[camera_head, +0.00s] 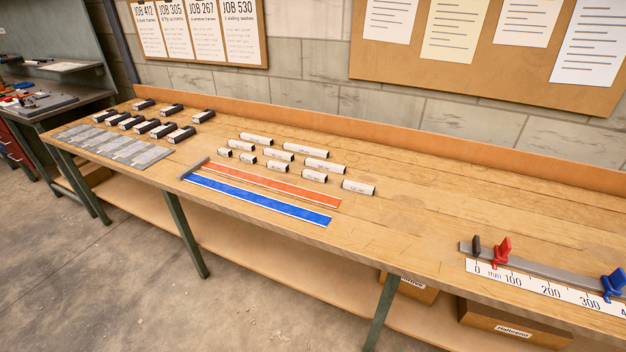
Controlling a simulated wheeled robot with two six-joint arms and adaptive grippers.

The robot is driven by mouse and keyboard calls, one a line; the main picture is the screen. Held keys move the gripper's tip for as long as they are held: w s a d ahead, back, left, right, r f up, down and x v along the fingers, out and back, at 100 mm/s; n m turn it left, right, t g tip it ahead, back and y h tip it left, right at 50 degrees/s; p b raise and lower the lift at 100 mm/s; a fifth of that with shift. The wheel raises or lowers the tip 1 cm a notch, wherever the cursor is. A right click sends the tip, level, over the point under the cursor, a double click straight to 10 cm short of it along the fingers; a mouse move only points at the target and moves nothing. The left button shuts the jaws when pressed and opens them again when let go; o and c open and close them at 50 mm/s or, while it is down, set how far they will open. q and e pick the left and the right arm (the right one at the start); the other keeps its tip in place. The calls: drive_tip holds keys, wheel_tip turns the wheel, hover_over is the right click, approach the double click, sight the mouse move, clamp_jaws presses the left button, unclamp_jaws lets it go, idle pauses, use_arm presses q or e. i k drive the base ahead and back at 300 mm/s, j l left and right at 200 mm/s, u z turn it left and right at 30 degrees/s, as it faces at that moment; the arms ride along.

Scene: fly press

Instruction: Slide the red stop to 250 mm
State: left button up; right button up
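The red stop (502,250) stands upright on a grey rail (545,266) at the right of the bench. It sits above the scale between the 0 and 100 marks; its exact reading is too small to tell. The white scale strip (532,288) runs along the rail's front, with 0, 100, 200 and 300 readable and a further number cut off at the picture's edge. A blue stop (612,284) stands on the same rail, to the right of the 300 label. A black end block (476,245) is left of the red stop. Neither gripper is in view.
Left of the rail the bench top (420,225) is clear. Farther left lie several labelled pale blocks (305,149), a red strip (280,186), a blue strip (260,201), a grey marked plate (115,148) and several dark blocks (147,126). Boxes (510,328) stand below.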

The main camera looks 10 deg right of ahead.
sight(501, 252)
drive_tip(key=z, duration=1.65)
